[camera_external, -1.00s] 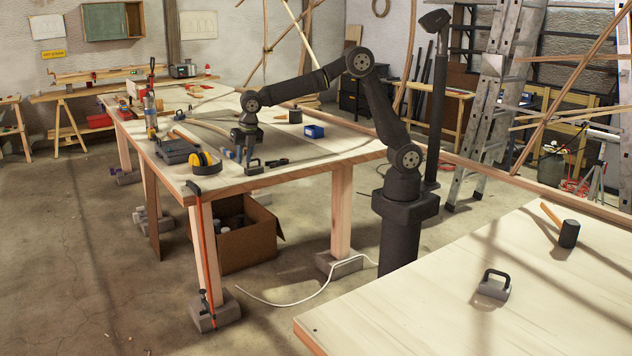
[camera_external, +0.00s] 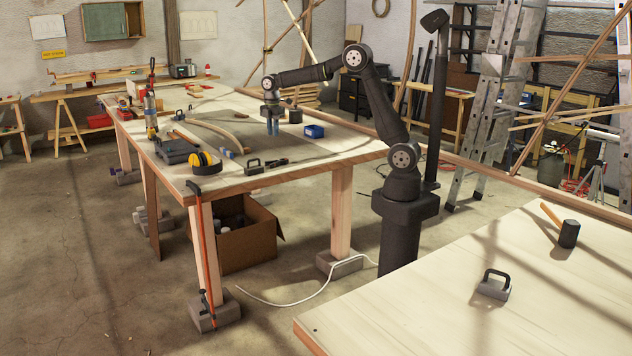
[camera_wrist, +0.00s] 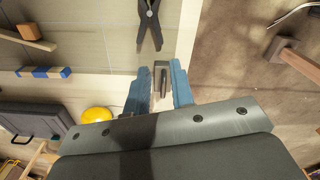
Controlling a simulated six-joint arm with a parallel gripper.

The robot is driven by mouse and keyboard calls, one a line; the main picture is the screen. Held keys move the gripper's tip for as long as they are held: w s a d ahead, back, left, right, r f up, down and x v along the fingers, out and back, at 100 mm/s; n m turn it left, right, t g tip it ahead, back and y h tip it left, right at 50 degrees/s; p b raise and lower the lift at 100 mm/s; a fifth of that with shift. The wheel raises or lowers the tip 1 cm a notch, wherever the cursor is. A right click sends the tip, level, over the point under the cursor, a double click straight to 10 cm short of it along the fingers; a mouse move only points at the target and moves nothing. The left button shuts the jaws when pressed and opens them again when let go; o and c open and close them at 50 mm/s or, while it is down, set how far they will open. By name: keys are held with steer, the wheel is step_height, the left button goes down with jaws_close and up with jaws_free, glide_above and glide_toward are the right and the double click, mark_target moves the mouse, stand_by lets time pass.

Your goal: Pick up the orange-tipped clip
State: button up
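A black spring clip (camera_wrist: 150,20) lies on the table at the top of the wrist view. Its two spread arms point down toward my fingers, and I cannot make out orange tips. In the external view, a small dark clip (camera_external: 277,161) lies near the table's front edge. My gripper (camera_external: 273,128) hangs above the table, behind that clip in the picture. In the wrist view, its blue fingers (camera_wrist: 165,88) stand apart. A grey weight with a black handle (camera_wrist: 161,79) shows between them, below and not held.
The grey weight (camera_external: 254,167) sits left of the clip. Yellow earmuffs (camera_external: 203,160), a dark case (camera_external: 174,150), a blue box (camera_external: 314,131) and a curved lath (camera_external: 225,130) lie on the table. The table's edge and floor show at right in the wrist view.

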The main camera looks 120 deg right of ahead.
glide_above(274, 163)
step_height(274, 163, down, 10)
steer(key=shift+d+r, duration=0.1)
steer(key=shift+r, duration=0.1)
step_height(274, 163, down, 5)
steer(key=shift+w+d, duration=0.1)
steer(key=shift+c, duration=0.4)
jaws_close()
